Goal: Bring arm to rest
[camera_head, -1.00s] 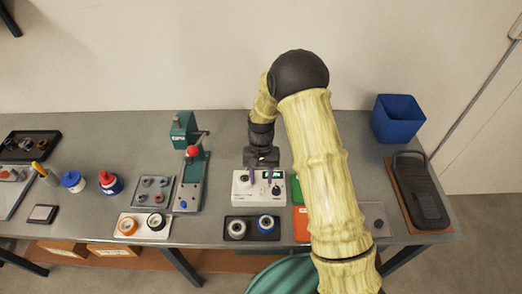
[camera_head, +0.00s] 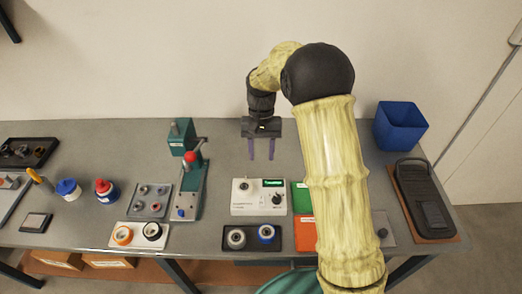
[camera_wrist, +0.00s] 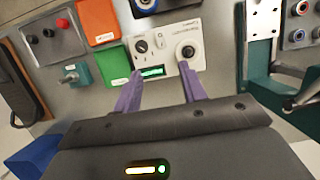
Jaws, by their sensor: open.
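My gripper (camera_head: 261,149) is open and empty, its two purple fingers apart. In the head view it hangs above the bench behind the white tester box (camera_head: 259,197). In the wrist view the fingers (camera_wrist: 161,95) point toward the tester box (camera_wrist: 165,48), with its dial, round socket and lit green display, and there is a gap between them. Nothing is between the fingers. My arm, with its pale segments and dark joint, hides part of the bench's right side.
A teal press (camera_head: 190,180) with a red knob stands to the left. A dark tray (camera_head: 252,247) with two rings lies in front of the tester. A blue bin (camera_head: 400,126) stands at the back right. The bench behind the tester is clear.

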